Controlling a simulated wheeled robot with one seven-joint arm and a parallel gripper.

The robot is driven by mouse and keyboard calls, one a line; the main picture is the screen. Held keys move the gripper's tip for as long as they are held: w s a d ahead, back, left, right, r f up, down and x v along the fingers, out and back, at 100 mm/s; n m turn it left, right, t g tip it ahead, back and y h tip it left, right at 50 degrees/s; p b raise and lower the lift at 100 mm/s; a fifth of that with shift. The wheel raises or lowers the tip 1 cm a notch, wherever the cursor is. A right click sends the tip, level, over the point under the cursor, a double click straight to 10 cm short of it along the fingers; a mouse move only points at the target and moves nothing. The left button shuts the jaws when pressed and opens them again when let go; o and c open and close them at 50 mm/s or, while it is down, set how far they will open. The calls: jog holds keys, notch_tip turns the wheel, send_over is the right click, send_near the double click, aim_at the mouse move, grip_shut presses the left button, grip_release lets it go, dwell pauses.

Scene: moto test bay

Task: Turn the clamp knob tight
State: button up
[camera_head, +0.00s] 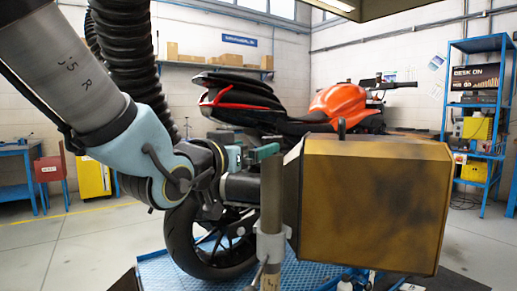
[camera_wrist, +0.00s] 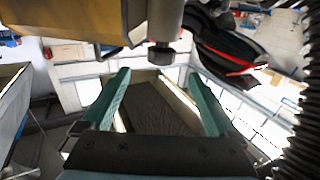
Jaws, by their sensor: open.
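My gripper (camera_head: 262,156) is open, reaching in from the left behind the upper end of an upright post. In the wrist view its two teal fingers (camera_wrist: 158,88) stand well apart with nothing gripped between them. A dark round knob (camera_wrist: 161,54) on the end of a grey cylinder (camera_wrist: 165,20) shows just beyond the fingertips, near the top middle, apart from both fingers. In the head view a grey clamp (camera_head: 272,245) sits around the brown post (camera_head: 272,190). I cannot make out the knob in the head view; the post and box may hide it.
A large yellow-brown box (camera_head: 372,205) with dark stains stands right of the post, close to my gripper. An orange and black motorcycle (camera_head: 340,100) stands behind on a blue platform (camera_head: 160,272). A blue shelf (camera_head: 475,120) is at the far right. Open floor lies at the left.

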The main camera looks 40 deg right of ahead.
aim_at(267, 143)
jog(key=shift+p+x, duration=0.45)
jog(key=shift+x, duration=0.65)
jog(key=shift+w+d+r+p, duration=0.2)
jog(key=shift+w+r+p, duration=0.1)
jog(key=shift+p, duration=0.55)
jog(key=d+p, duration=0.1)
jog(key=p, duration=0.4)
jog(key=shift+w+d, duration=0.2)
jog(key=shift+w, duration=0.05)
jog(key=shift+d+p, duration=0.1)
jog(key=shift+p, duration=0.75)
jog(key=p, duration=0.3)
jog(key=shift+d+f, duration=0.1)
jog(key=shift+d, duration=0.1)
jog(key=shift+p+x, duration=0.6)
jog(key=shift+x, duration=2.1)
jog(key=shift+w+f, duration=0.1)
jog(key=shift+f, duration=0.15)
jog(key=shift+c, duration=0.3)
jog(key=c, duration=1.3)
